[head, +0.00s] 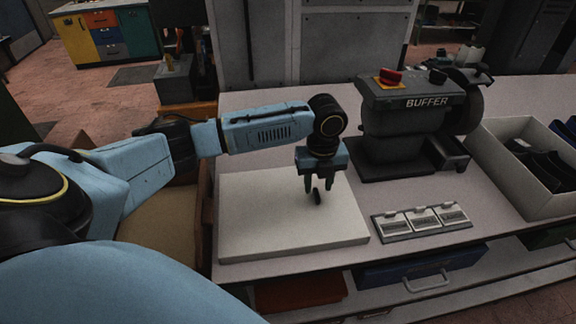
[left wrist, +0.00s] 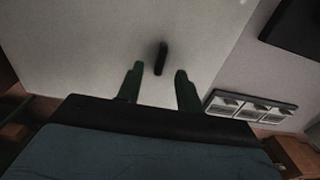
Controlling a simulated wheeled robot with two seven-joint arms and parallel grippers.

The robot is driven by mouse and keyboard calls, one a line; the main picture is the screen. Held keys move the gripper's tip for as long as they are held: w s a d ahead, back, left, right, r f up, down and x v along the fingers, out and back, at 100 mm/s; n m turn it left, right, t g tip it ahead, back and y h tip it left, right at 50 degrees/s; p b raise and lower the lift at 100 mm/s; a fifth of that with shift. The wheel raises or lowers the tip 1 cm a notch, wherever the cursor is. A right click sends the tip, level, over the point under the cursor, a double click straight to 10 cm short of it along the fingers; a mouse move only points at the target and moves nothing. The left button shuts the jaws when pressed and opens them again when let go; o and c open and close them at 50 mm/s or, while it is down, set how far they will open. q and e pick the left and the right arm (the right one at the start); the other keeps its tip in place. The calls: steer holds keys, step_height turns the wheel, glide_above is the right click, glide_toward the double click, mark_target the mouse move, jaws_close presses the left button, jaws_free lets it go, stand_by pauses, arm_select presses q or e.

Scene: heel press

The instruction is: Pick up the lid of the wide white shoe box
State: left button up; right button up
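The wide white shoe box lid (head: 265,225) lies flat near the left end of the workbench, with a small dark upright tab (head: 318,198) on top. In the left wrist view the pale lid (left wrist: 90,40) fills the upper left and the dark tab (left wrist: 161,60) stands beyond the fingertips, roughly in line with the gap between them. My left gripper (head: 317,189) points down over the lid. Its fingers are apart, with nothing held between them, as the left wrist view (left wrist: 158,75) also shows. The exact height of the fingertips over the lid is hard to tell. My right gripper is not in view.
A dark buffer machine (head: 410,115) with a red button stands behind, to the right. A tray of three labelled compartments (head: 421,221) lies right of the lid. An open pale bin (head: 535,180) with dark pieces is at far right. Drawers (head: 425,270) sit below the bench edge.

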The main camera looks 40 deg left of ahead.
mark_target(317, 194)
arm_select(q)
step_height(317, 194, down, 3)
steer(key=shift+r, duration=0.1)
steer(key=shift+f, duration=0.4)
steer(key=c, duration=0.7)
jaws_close()
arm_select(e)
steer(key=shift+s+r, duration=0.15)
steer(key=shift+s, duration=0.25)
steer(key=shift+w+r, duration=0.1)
